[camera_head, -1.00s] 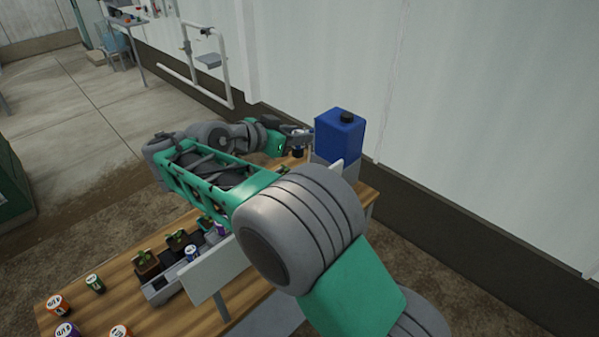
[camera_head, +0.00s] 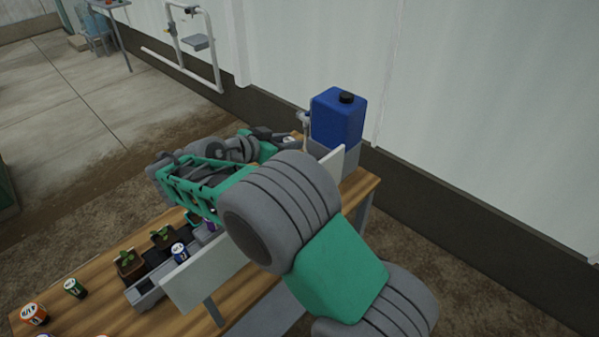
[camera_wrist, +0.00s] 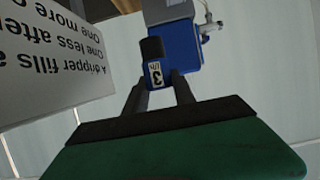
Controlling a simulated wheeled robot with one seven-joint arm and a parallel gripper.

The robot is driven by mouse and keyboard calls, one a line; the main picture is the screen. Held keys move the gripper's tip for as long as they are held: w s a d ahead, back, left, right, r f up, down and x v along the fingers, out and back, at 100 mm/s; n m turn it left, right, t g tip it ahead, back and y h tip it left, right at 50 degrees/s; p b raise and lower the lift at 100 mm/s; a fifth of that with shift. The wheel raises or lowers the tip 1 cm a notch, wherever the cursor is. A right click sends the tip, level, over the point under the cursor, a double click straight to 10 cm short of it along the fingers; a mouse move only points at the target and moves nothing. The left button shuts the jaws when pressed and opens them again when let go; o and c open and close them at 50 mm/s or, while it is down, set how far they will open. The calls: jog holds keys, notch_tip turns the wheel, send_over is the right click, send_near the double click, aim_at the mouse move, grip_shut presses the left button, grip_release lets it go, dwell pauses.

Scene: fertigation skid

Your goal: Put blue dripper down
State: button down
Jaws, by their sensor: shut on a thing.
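In the wrist view my gripper (camera_wrist: 160,92) is shut on a small blue dripper (camera_wrist: 156,75) with a white label that reads "3" upside down. In the head view my gripper (camera_head: 284,139) is small and partly hidden by my arm, left of the blue jug. The held dripper is hard to make out there. Another blue dripper (camera_head: 180,252) with a white label stands upright by the grey tray (camera_head: 150,298) on the wooden table (camera_head: 120,322).
A blue jug (camera_head: 337,118) with a black cap stands on a grey block at the table's far end. A white sign board (camera_head: 205,275) runs along the table; its upside-down text shows in the wrist view (camera_wrist: 50,60).

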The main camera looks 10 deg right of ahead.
jog(key=w+d+f+p, duration=0.1)
jog(key=w+f, duration=0.3)
jog(key=w+d+f+p, duration=0.2)
jog(key=w+f, duration=0.2)
jog(key=w+d+f+p, duration=0.2)
jog(key=w+f, duration=0.2)
jog(key=w, duration=0.1)
jog(key=shift+d, duration=0.25)
notch_tip(320, 180, down, 2)
jog(key=shift+f+p, duration=0.1)
jog(key=shift+p, duration=0.8)
jog(key=shift+s+f, duration=0.2)
jog(key=shift+f, duration=0.35)
jog(key=c, duration=1.5)
grip_release()
jog(key=shift+f, duration=0.1)
jog(key=o, duration=0.3)
jog(key=shift+w+f, duration=0.1)
jog(key=shift+w, duration=0.1)
jog(key=shift+o, duration=0.8)
jog(key=shift+r, duration=0.25)
